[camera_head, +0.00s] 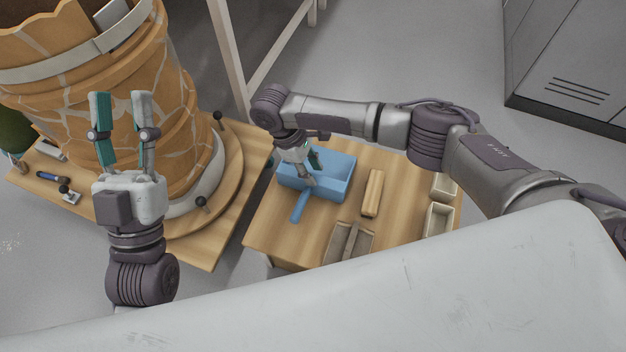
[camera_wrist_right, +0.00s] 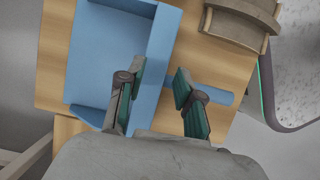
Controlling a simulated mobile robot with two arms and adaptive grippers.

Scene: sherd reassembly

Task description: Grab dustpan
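The blue dustpan (camera_head: 333,175) lies on the small wooden table, its handle (camera_head: 299,207) pointing toward the table's front. In the right wrist view the dustpan (camera_wrist_right: 108,50) fills the left and middle, and its handle (camera_wrist_right: 215,95) reaches to the right. My right gripper (camera_head: 312,160) is over the dustpan near the handle's base. In the right wrist view my right gripper (camera_wrist_right: 158,80) has its fingers apart, with blue dustpan surface between them. Contact cannot be told. My left gripper (camera_head: 121,97) is open and empty, pointing up in front of the large vessel.
The table (camera_head: 400,205) also holds a wooden block (camera_head: 373,193), a curved brown piece (camera_head: 348,243) and pale boxes (camera_head: 438,220). A large cracked orange vessel (camera_head: 165,70) stands on a wooden stand at left. A grey cabinet (camera_head: 570,65) stands at back right.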

